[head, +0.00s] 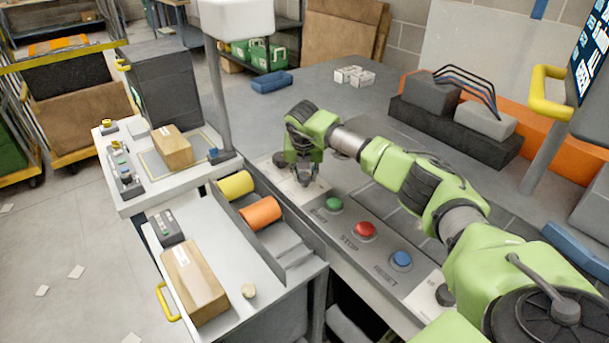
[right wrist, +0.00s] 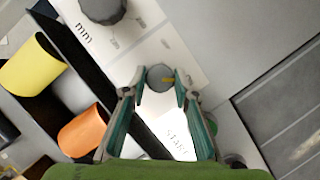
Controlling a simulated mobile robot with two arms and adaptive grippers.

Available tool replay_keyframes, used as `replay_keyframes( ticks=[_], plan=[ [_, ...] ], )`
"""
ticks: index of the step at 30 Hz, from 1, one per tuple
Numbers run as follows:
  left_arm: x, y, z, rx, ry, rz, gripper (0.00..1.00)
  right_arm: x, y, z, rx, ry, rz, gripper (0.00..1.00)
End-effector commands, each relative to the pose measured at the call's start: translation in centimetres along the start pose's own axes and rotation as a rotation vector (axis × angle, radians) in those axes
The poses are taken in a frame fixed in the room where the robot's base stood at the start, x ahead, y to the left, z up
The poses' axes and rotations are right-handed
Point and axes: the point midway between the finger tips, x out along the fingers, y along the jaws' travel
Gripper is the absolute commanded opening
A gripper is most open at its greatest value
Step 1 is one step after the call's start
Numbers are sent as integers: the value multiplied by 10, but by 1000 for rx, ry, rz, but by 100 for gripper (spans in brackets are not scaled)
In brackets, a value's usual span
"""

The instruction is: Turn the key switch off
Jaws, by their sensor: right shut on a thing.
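The key switch (right wrist: 159,77) is a small round grey knob with a yellow mark in the right wrist view. The mark lies on the right half of the knob and runs roughly sideways. My right gripper (right wrist: 160,88) is shut on the knob, with one fingertip at each side. In the head view my right gripper (head: 303,181) points down at the console (head: 318,229), behind the green button, and hides the switch. My left gripper is out of view.
A green button (head: 334,203), a red STOP button (head: 365,229) and a blue RESET button (head: 401,259) line the console nearer me. A dark knob (right wrist: 103,8) stands beyond the switch. Yellow (head: 236,185) and orange (head: 260,212) rolls lie left of the console.

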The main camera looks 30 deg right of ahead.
Motion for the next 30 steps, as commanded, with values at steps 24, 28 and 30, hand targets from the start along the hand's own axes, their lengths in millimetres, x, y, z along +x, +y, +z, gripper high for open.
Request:
replay_keyframes(
  ticks=[24,28,30],
  plan=[
    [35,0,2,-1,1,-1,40,1,-4,2,-670,-3,281,6],
    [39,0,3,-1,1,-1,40,1,-4,4,-784,-4,329,6],
    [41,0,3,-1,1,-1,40,1,-5,4,-845,-4,354,6]
  ],
)
